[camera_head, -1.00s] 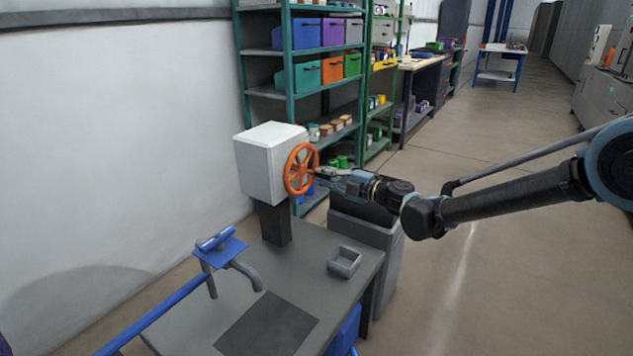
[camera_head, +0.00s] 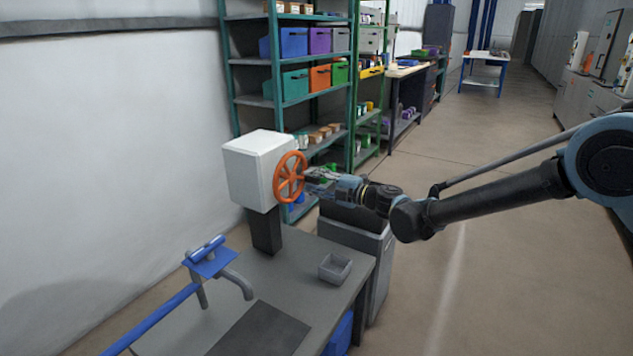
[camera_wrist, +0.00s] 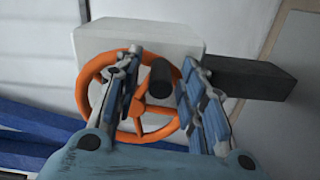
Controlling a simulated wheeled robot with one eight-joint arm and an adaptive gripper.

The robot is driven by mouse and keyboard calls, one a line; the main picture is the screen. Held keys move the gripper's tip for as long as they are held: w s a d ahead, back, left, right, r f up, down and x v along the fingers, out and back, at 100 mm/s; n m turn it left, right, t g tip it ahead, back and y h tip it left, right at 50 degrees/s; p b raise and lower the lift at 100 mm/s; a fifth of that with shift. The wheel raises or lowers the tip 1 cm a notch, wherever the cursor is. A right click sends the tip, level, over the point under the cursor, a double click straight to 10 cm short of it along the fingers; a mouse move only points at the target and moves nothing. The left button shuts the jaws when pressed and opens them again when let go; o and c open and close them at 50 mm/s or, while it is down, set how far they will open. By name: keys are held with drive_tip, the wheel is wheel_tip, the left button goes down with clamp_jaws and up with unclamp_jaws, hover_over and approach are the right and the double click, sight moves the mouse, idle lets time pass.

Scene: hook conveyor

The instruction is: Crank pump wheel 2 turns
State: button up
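The orange pump wheel (camera_head: 289,177) is mounted upright on the right face of a white box (camera_head: 255,168) on a dark post. In the wrist view the wheel (camera_wrist: 96,66) faces me, with a dark round handle knob (camera_wrist: 160,77) sticking out toward me near its rim. My gripper (camera_head: 308,175) is at the wheel's right side in the head view. In the wrist view my gripper (camera_wrist: 158,78) has its two fingers apart, one on each side of the knob. The left finger looks near the knob, but contact is not clear.
Shelves with coloured bins (camera_head: 294,42) stand behind. The floor to the right is open.

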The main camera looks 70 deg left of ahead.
drive_tip(key=shift+w+d, duration=0.15)
drive_tip(key=shift+d, duration=0.05)
drive_tip(key=v, duration=1.1)
drive_tip(key=shift+w+d, duration=0.15)
drive_tip(key=shift+d, duration=0.05)
